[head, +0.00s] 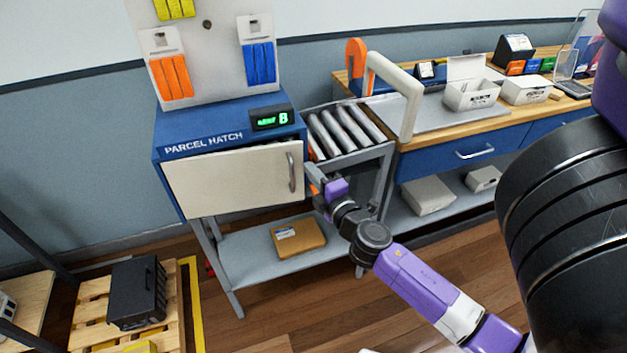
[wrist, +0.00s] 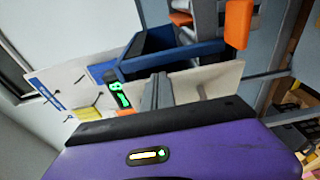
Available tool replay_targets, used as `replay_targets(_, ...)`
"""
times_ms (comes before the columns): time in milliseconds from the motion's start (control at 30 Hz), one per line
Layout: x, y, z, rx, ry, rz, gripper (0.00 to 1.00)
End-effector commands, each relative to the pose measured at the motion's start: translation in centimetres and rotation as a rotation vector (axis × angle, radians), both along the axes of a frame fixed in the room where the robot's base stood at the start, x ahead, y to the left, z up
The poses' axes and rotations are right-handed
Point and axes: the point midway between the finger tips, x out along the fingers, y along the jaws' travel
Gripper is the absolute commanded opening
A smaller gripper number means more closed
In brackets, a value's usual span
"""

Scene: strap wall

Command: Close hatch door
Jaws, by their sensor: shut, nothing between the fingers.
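The hatch door (head: 230,181) is a cream panel with an upright grey handle (head: 291,172) near its right edge. It covers most of the front of the blue parcel hatch (head: 228,120) in the head view. In the wrist view a cream panel (wrist: 222,80) stands at an angle to the blue hatch body (wrist: 150,52), with a dark gap between them, so the door looks ajar. My gripper (head: 313,180) is just right of the door's handle edge. Its shut, empty fingers (wrist: 157,85) show in the wrist view; whether they touch the door is unclear.
A roller conveyor (head: 345,130) stands right of the hatch, beside a wooden-topped bench (head: 440,125) with boxes. A cardboard parcel (head: 298,238) lies on the shelf below. A black crate (head: 138,292) sits on a pallet at lower left. Floor in front is clear.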

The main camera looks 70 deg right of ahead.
Motion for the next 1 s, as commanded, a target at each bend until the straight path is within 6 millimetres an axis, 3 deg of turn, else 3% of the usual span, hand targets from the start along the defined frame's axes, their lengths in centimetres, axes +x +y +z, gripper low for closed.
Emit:
replay_targets(233,0.8,-1.3,0.0,0.001,-0.001,0.0,0.0)
replay_targets(733,0.8,-1.4,-0.1,-0.001,0.001,0.0,0.0)
replay_targets(1000,-1.6,0.6,-0.4,-0.001,0.002,-0.002,0.0)
